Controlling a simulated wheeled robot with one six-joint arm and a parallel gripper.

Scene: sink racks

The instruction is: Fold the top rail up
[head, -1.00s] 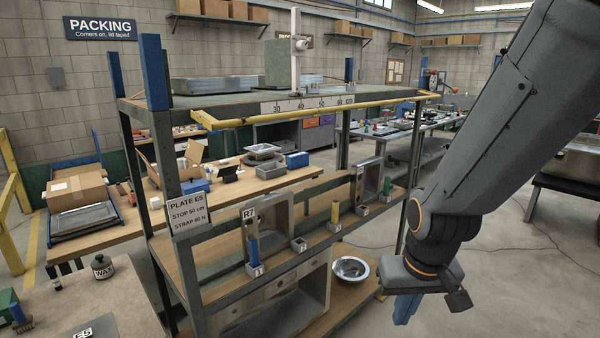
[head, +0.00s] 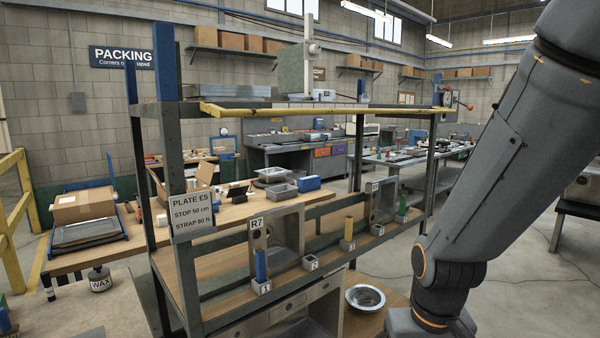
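The top rail is a yellow bar (head: 330,112) running along the front edge of the rack's top shelf, on the rack (head: 172,150) with blue corner posts. It lies level with the shelf and slightly out from its edge. My gripper is out of the frame in the head view; only my arm shows at the right, reaching down past the bottom edge. A sign reading "PLATE E5, STOP 50 cm, STRAP 80 N" (head: 192,213) hangs on the rack's left front post.
On the middle shelf are a blue peg (head: 260,265), a yellow peg (head: 349,229) and a green peg (head: 403,206) in numbered blocks. A steel bowl (head: 365,298) sits lower. A bench with a wax jar (head: 100,280) stands at left. Open floor lies right.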

